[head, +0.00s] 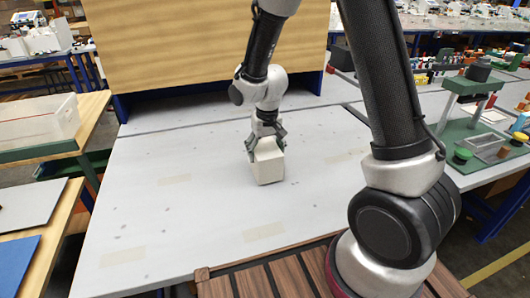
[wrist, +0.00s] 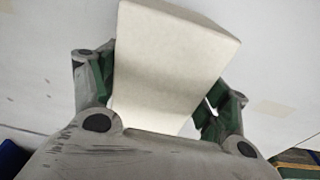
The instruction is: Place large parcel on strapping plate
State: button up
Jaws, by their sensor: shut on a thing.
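A white, box-shaped parcel (head: 267,163) is in my gripper (head: 266,145) over the grey-white table top in the head view. My gripper points down and its fingers are shut on the parcel's upper part from both sides. In the wrist view the parcel (wrist: 170,65) fills the middle between the green-padded fingers. Its lower end is close to the table surface; I cannot tell whether it touches. I cannot make out for certain which thing is the strapping plate.
A green-based fixture (head: 478,145) with a frame and coloured knobs stands on the right. A clear bin (head: 38,124) is on the left bench. A wooden back panel (head: 200,45) rises behind the table. The table top (head: 160,200) around the parcel is clear.

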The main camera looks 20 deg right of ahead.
jog(key=shift+f, duration=0.2)
jog(key=shift+f, duration=0.15)
jog(key=o, duration=1.3)
